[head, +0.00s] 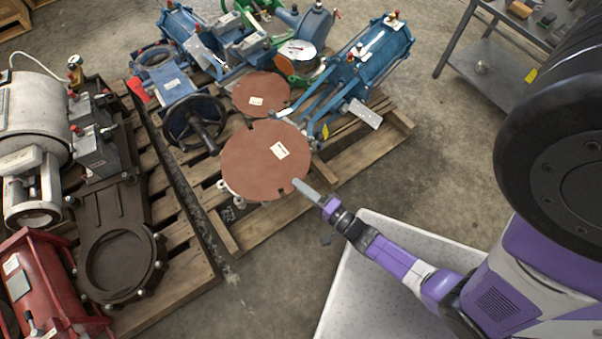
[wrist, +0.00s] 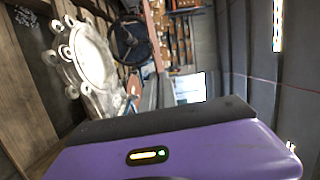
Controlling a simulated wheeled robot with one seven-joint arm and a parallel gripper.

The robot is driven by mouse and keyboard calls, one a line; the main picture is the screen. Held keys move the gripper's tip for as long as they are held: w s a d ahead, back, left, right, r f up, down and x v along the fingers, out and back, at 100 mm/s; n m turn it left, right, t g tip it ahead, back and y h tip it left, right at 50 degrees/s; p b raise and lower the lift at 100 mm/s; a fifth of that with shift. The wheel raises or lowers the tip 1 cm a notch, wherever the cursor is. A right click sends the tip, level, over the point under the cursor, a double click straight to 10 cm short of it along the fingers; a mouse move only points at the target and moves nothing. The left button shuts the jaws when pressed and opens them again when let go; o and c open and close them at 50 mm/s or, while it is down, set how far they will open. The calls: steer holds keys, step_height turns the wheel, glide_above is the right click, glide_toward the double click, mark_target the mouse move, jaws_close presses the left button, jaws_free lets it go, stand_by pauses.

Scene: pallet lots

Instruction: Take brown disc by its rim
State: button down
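A large brown disc (head: 262,165) with a white label and small rim notches lies in the front part of the middle pallet. A smaller brown disc (head: 261,93) with a label lies behind it. My gripper (head: 302,186) reaches in from the lower right, with its grey fingertips at the right front rim of the large disc. In the wrist view a sliver of brown (wrist: 133,86) shows just left of the grey fingers (wrist: 153,92). I cannot tell whether the fingers touch the rim or how far apart they are. My purple gripper body hides much of the wrist view.
Blue valve assemblies (head: 370,55) and a black handwheel (head: 196,120) crowd the wooden pallet (head: 262,226) around the discs. A left pallet (head: 180,275) holds grey and red machinery. A grey metal table (head: 490,70) stands at the back right. Bare floor lies between.

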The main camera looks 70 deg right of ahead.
step_height(320, 180, up, 4)
steer(key=p, duration=0.3)
steer(key=shift+f, duration=0.1)
stand_by(0.6)
